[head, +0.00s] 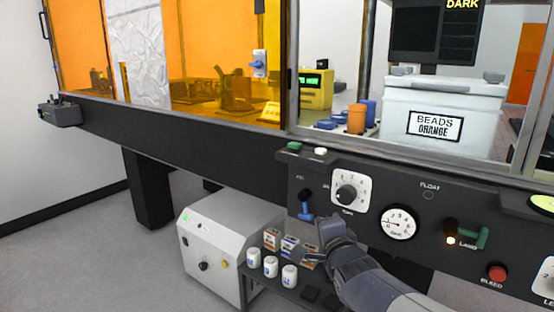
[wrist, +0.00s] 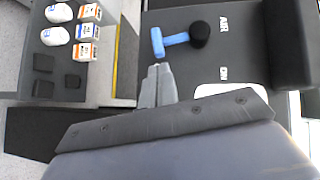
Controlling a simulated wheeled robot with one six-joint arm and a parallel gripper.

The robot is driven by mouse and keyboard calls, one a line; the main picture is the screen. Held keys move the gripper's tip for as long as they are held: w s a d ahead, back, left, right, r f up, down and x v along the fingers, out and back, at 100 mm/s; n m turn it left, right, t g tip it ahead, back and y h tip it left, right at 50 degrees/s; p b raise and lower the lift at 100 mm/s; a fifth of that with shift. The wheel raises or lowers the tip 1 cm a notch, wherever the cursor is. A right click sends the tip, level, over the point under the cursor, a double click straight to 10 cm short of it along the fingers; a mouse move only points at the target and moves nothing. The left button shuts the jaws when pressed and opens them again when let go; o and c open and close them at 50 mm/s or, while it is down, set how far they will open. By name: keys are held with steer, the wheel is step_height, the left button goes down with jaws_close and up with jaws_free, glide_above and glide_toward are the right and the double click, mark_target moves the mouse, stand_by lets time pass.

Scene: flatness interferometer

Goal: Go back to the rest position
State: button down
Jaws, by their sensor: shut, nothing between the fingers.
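My gripper (head: 322,226) is in front of the dark control panel (head: 375,258), just below and right of a blue lever (head: 305,206) on the panel's left part. In the wrist view my gripper's fingers (wrist: 158,74) are together with nothing between them. The blue lever also shows in the wrist view (wrist: 172,40), just beyond the fingertips, with a small gap in the picture. The lever's black round hub (wrist: 200,35) sits beside the labels AIR and ON. My arm reaches in from the lower right in the head view.
A dial knob (head: 348,192), a gauge (head: 397,223), a green-handled lever (head: 472,238) and a red button (head: 497,273) are on the panel. Below, a low shelf (head: 262,283) holds white jars and small boxes beside a white cabinet (head: 215,245). Floor at left is clear.

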steer(key=shift+w+a+r+g+p, duration=0.2)
steer(key=shift+w+g+p, duration=0.1)
steer(key=shift+w, duration=0.2)
steer(key=shift+s+d+r+n, duration=0.1)
steer(key=shift+s+r+n, duration=0.2)
steer(key=shift+n, duration=0.1)
steer(key=r+n+g+h+p, duration=0.1)
steer(key=p, duration=0.1)
steer(key=r+n+g+h+p, duration=0.1)
steer(key=p, duration=0.1)
steer(key=d+r+n+g+h+p, duration=0.1)
steer(key=r+g+p, duration=0.1)
steer(key=shift+w, duration=0.25)
steer(key=shift+r, duration=0.1)
steer(key=shift+p, duration=0.4)
steer(key=shift+f, duration=0.2)
